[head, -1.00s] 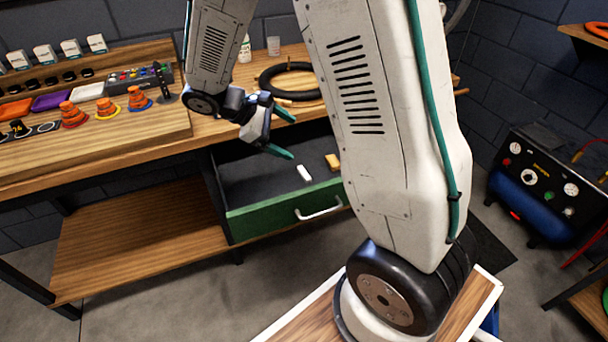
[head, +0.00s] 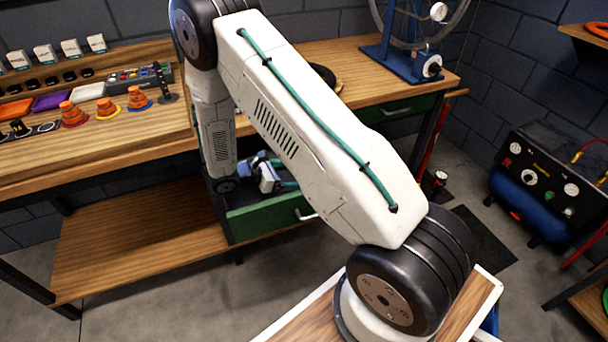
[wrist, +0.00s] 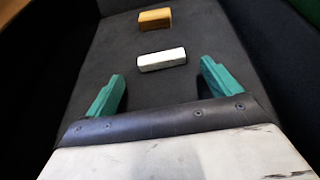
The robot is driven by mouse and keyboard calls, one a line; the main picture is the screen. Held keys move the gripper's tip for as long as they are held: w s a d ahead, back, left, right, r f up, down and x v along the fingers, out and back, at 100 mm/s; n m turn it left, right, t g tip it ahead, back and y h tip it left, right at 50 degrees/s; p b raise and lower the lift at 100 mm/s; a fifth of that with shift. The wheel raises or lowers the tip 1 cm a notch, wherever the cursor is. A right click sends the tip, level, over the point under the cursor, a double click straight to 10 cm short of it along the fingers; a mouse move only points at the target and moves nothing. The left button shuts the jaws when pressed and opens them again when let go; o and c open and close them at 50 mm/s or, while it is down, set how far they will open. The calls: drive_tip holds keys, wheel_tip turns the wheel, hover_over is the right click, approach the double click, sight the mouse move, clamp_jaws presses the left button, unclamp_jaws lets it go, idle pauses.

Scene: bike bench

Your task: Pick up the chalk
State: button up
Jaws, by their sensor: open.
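The chalk (wrist: 162,60) is a white block lying flat on the dark floor of the open green drawer (head: 262,222). In the wrist view it lies crosswise, a little beyond the two green fingertips and between their lines. My gripper (wrist: 163,85) is open and empty, with its fingers apart and not touching the chalk. In the head view my gripper (head: 288,186) is low inside the drawer, and my arm hides the chalk there.
A yellow-brown block (wrist: 155,19) lies in the drawer just beyond the chalk. Dark drawer walls rise on both sides. The workbench top (head: 120,135) is above the drawer and holds orange cones and small trays. A blue compressor (head: 545,185) stands at the right.

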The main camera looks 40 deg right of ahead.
drive_tip(key=x, duration=0.4)
drive_tip(key=shift+s+d+r, duration=0.1)
drive_tip(key=shift+d+r, duration=0.05)
drive_tip(key=shift+d, duration=0.15)
drive_tip(key=c, duration=1.1)
drive_tip(key=shift+o, duration=0.2)
drive_tip(key=shift+r, duration=0.1)
